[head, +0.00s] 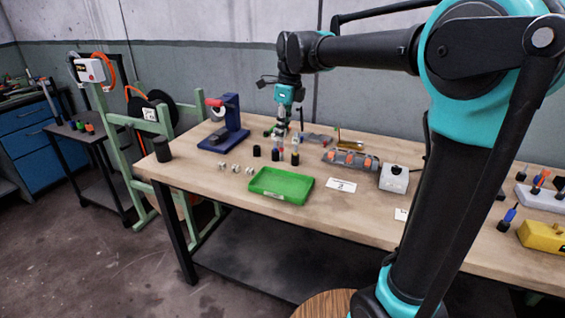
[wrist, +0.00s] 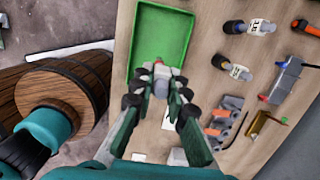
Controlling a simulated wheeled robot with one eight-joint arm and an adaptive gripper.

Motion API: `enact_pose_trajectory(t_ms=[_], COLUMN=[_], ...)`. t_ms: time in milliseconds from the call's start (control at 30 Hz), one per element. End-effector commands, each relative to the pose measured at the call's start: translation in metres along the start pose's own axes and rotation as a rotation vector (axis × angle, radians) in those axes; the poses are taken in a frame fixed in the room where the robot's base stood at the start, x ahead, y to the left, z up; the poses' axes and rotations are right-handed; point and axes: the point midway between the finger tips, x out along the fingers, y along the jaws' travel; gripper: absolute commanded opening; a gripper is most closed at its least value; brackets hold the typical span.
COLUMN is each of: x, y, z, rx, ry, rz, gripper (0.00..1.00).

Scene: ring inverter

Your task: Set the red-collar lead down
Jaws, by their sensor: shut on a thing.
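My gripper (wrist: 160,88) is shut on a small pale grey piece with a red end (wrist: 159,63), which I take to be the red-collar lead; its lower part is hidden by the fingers. In the wrist view it appears against the near end of the green tray (wrist: 136,48). Its height above the surface cannot be told. In the head view my gripper (head: 282,122) points down behind the green tray (head: 283,196), among small dark parts, and the held piece is too small to make out clearly.
A dark cylinder (head: 257,150) stands behind the tray, with small pale blocks (head: 235,168) to its left. A blue stand (head: 231,122) is at the back left. A grey part with orange pieces (head: 350,160) and a white box (head: 394,179) lie right. Bare wood shows left of the tray.

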Motion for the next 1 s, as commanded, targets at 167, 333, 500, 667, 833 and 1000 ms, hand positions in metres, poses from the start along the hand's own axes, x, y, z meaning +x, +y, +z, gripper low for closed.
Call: enact_pose_trajectory(t_ms=[167, 333, 500, 667, 833, 1000], x=[0.041, 0.062, 0.075, 0.096, 0.103, 0.103], y=[0.0, 0.0, 0.0, -0.001, 0.0, 0.0], z=[-0.005, -0.008, -0.01, -0.013, -0.014, -0.014], rx=[0.0, 0.001, 0.001, 0.001, 0.001, 0.001], ry=[0.0, 0.0, 0.0, 0.0, 0.0, 0.0], rz=[0.0, 0.0, 0.0, 0.0, 0.0, 0.0], gripper=[0.0, 0.0, 0.0, 0.0, 0.0, 0.0])
